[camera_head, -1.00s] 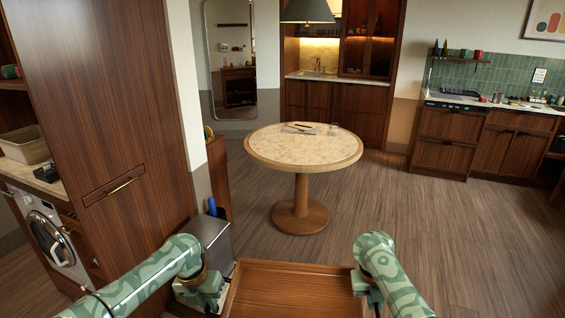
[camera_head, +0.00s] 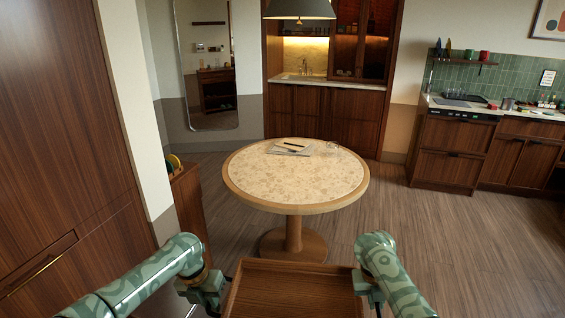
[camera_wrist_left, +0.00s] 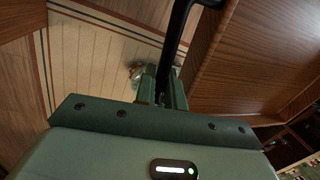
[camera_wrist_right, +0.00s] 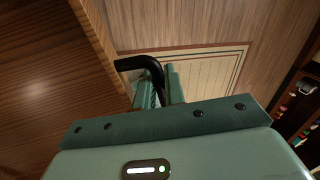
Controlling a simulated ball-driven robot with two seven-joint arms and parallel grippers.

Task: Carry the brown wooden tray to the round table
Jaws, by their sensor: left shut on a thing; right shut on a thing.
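The brown wooden tray (camera_head: 293,290) is held in front of me at the bottom of the head view, its near part cut off by the frame. My left gripper (camera_head: 222,288) is shut on its left side and my right gripper (camera_head: 361,284) is shut on its right side. In the left wrist view the jaws (camera_wrist_left: 165,88) close on a black handle (camera_wrist_left: 176,38). In the right wrist view the jaws (camera_wrist_right: 160,90) close on another black handle (camera_wrist_right: 140,64). The round table (camera_head: 240,180) stands ahead, beyond the tray and apart from it.
Papers with a pen (camera_head: 290,147) and a clear glass (camera_head: 333,149) sit at the table's far side; its near top is clear. A tall wooden cabinet (camera_head: 60,150) and a low wooden unit (camera_head: 188,208) stand at left. Open floor (camera_head: 450,240) lies to the right.

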